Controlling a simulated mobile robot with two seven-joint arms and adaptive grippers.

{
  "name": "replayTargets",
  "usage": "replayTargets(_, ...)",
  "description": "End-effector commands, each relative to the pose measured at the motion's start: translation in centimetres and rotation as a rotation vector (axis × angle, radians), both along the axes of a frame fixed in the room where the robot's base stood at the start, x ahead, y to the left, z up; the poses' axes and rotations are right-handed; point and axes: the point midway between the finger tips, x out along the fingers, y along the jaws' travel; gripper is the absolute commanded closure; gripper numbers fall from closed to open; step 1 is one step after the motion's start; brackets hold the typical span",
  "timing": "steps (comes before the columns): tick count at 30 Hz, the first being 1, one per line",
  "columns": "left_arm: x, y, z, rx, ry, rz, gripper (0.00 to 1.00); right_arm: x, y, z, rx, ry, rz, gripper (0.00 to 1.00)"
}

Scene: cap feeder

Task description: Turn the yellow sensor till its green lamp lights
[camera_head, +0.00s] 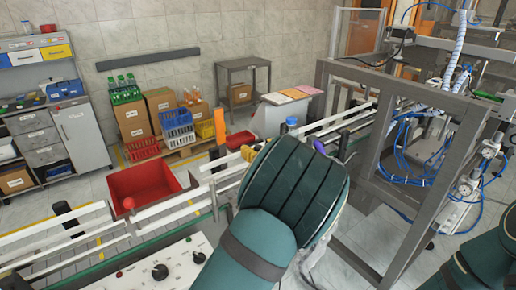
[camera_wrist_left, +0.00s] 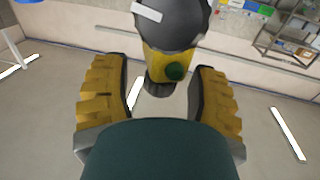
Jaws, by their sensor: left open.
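The yellow sensor (camera_wrist_left: 158,64) shows in the left wrist view, with a dark grey round part (camera_wrist_left: 172,22) at the top of the picture. Its green lamp (camera_wrist_left: 174,72) looks dark green, not bright. My left gripper (camera_wrist_left: 160,88) is open, with one yellow ribbed finger on each side of the sensor's lower end. I see a gap on both sides, and no clear contact. In the head view my teal left arm covers the middle and hides its gripper fingers and the sensor. My right gripper is out of the picture; only part of the right arm shows lower right.
White conveyor rails (camera_head: 160,207) run across the head view behind my left arm. A grey machine frame (camera_head: 400,90) with blue hoses stands at the right. A control panel with knobs (camera_head: 160,272) is at lower left. A red bin (camera_head: 143,183) stands beyond the rails.

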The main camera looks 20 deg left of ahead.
Motion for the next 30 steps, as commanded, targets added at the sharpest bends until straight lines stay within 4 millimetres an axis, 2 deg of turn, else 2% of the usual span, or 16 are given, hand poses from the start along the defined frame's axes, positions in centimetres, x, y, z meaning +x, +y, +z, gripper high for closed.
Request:
replayTargets(5,0.0,0.0,0.0,0.0,0.0,0.0,0.41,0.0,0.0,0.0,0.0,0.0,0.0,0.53)
replayTargets(8,0.0,0.0,0.0,0.0,0.0,0.0,0.71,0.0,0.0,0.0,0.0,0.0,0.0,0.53)
replayTargets(10,0.0,0.0,0.0,0.0,0.0,0.0,0.95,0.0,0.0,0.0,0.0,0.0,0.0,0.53)
replayTargets(11,0.0,0.0,0.0,0.0,0.0,0.0,1.0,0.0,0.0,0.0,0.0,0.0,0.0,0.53)
replayTargets(20,0.0,0.0,0.0,0.001,0.002,0.009,1.0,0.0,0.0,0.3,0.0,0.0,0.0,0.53)
replayTargets(26,0.1,0.0,0.5,0.002,-0.001,0.112,1.0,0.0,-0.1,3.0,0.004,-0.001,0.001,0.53)
replayTargets(30,0.1,0.0,0.5,0.001,-0.003,0.242,1.0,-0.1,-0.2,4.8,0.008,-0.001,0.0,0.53)
